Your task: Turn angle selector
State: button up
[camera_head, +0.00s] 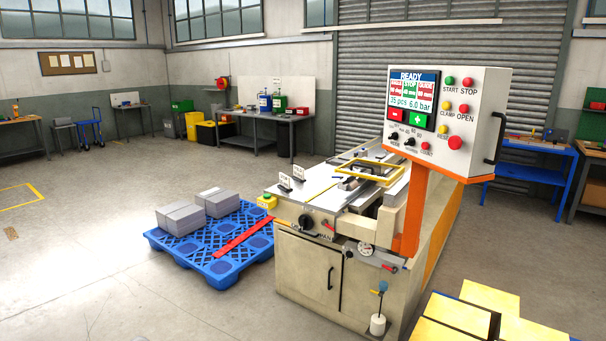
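The control panel (452,118) is a white box with an orange edge, on an orange post at the right of the stamping machine. Two small black knobs sit low on its face: a left knob (394,136), and a right knob (410,141) with small markings above it. The right knob may be the angle selector; its label and pointer are too small to read surely. A larger black rotary knob (306,221) is on the machine's front, beside lettering that looks like "MAN". My gripper is not in view.
The screen (413,93) reads READY. Coloured buttons and a red button (455,142) are nearby on the panel. A blue pallet (222,268) with grey stacks stands left of the machine. Yellow-topped boxes (457,313) are at the lower right. The floor at left front is clear.

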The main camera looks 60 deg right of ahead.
aim_at(411, 141)
jog(key=z, duration=0.6)
jog(key=i, duration=0.95)
jog(key=z, duration=1.25)
jog(key=i, duration=0.35)
jog(key=u, duration=2.1)
jog(key=k, duration=1.1)
jog(key=z, duration=1.2)
jog(key=i, duration=1)
jog(key=z, duration=0.05)
